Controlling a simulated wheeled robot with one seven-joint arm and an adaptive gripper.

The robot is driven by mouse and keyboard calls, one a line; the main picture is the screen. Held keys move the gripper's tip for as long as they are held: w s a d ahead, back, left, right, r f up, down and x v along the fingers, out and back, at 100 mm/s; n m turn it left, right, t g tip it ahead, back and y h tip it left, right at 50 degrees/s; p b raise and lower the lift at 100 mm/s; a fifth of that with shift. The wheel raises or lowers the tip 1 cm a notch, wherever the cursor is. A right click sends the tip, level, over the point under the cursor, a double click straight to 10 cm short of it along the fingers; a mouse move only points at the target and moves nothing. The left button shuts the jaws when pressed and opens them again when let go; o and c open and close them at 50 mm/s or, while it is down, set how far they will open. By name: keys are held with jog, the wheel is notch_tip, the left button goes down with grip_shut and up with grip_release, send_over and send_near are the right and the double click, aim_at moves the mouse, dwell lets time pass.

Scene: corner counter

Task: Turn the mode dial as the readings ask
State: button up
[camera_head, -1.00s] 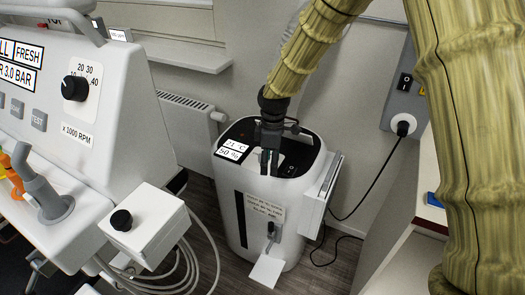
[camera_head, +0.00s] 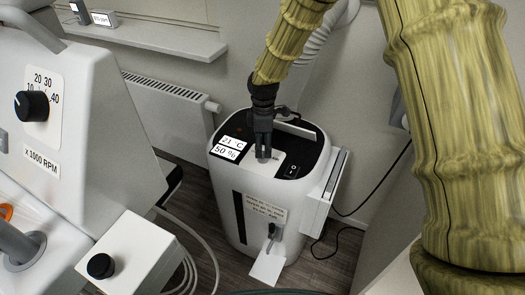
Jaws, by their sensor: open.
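A white rounded appliance (camera_head: 222,180) with a black top stands on the floor. Its readings label (camera_head: 230,147) shows 21 °C and 50 %. A sign (camera_head: 266,208) on its front has several lines too small to read surely. My gripper (camera_head: 263,157) points down over a white panel (camera_head: 275,166) on the top, open, its fingers close together in this view. The mode dial does not show clearly; my fingers may hide it. I cannot tell whether they touch anything.
A black rocker switch (camera_head: 291,171) is right of my gripper. A flat panel (camera_head: 327,190) stands out on the appliance's right side. A white machine with an RPM knob (camera_head: 32,106) and a box with a black knob (camera_head: 101,266) fill the left. A radiator (camera_head: 165,115) is behind.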

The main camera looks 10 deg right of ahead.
aim_at(263, 154)
jog(key=shift+s+f, duration=0.2)
jog(key=shift+f, duration=1.6)
jog(key=c, duration=1)
